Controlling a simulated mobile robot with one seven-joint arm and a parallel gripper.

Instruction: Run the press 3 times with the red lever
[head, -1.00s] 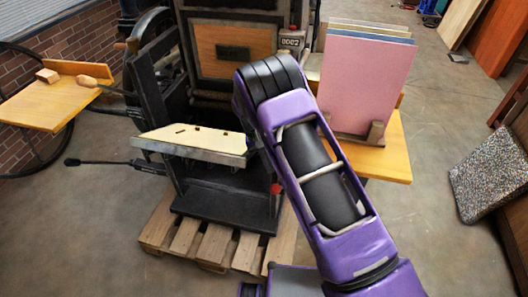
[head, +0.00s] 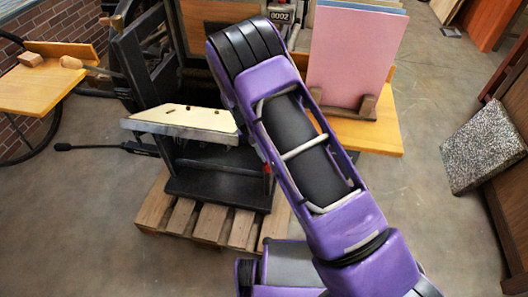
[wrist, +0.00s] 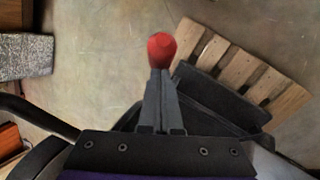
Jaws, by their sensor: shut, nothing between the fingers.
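The press (head: 150,65) is a dark frame with a pale slanted board on its front, standing on a wooden pallet. Its counter (head: 281,16) seems to read 0002. The red lever's knob (head: 267,169) barely shows beside my purple arm in the head view. In the wrist view the red knob (wrist: 162,48) is large, just beyond the tips of my gripper (wrist: 159,74). The fingers are shut with nothing between them. Whether the tips touch the knob I cannot tell. The lever's shaft is hidden, and my arm hides my gripper in the head view.
A pink board (head: 350,55) stands in a rack on a wooden side table (head: 375,133) to the right. A wooden shelf (head: 35,90) is at the left. A black-ended rod (head: 90,147) sticks out leftward from the press.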

